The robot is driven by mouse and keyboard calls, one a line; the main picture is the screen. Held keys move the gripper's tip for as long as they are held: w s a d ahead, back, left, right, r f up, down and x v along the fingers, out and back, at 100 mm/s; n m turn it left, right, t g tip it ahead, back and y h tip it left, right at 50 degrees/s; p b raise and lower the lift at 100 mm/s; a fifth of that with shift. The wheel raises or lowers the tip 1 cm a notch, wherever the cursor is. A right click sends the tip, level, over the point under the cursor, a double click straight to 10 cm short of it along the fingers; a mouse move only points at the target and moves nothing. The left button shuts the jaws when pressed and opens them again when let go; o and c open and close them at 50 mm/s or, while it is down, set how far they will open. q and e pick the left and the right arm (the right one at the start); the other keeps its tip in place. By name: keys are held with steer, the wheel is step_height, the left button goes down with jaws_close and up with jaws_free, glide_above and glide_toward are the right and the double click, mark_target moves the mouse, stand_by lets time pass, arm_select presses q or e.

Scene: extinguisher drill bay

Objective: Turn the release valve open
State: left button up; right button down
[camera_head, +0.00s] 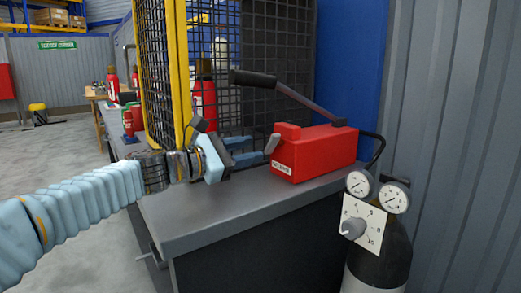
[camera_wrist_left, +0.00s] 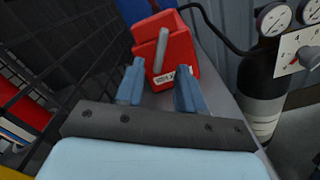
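A red pump box (camera_head: 318,150) sits on the grey bench, with a white label too small to read. A short grey lever (camera_head: 272,144), which looks like the release valve, sticks up at the box's left end. It also shows in the left wrist view (camera_wrist_left: 161,52), tilted slightly. My left gripper (camera_head: 246,150) is just left of the lever, its blue fingers pointing at it. In the left wrist view the fingertips (camera_wrist_left: 160,82) are apart with nothing between them, and the lever lies just beyond. My right gripper is in neither view.
A long black pump handle (camera_head: 300,98) extends above the box. A black cylinder (camera_head: 385,250) with gauges and a dial knob (camera_head: 353,228) stands to the right. A mesh guard (camera_head: 160,70) rises behind my left wrist. The bench front (camera_head: 225,222) is clear.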

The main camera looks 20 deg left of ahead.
arm_select(q)
steer(key=v, duration=0.9)
steer(key=shift+a, duration=0.1)
stand_by(0.8)
